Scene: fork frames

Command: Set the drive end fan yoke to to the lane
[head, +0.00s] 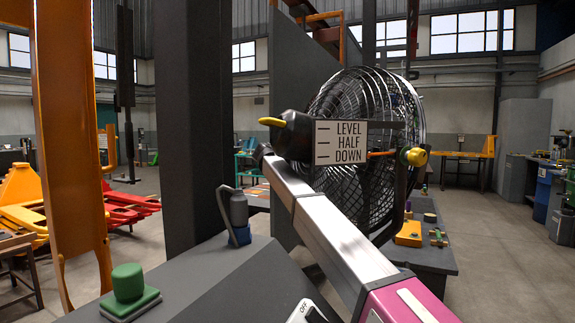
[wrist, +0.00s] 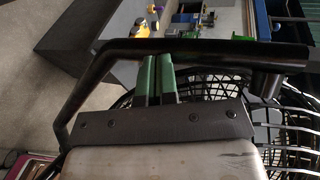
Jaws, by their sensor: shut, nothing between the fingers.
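The fan (head: 345,135) with its round black wire cage stands at the centre of the head view. In front of it are a black cylinder with a yellow pointer (head: 272,122) and a white plate (head: 340,142) reading LEVEL, HALF, DOWN. The pointer sticks out left, near the plate's upper part. An orange rod ends in a yellow knob (head: 415,156). In the wrist view my gripper (wrist: 156,62) has its green fingers shut and empty, tips close to a bent black bar (wrist: 210,50); contact is unclear. The cage (wrist: 290,120) shows at right. I cannot make out the fingers in the head view.
A dark pillar (head: 188,110) and an orange upright (head: 68,130) stand at left. A green button (head: 127,282) sits on a grey bench top at front. A yellow object (head: 408,233) lies on a dark bench behind. Floor at far right is open.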

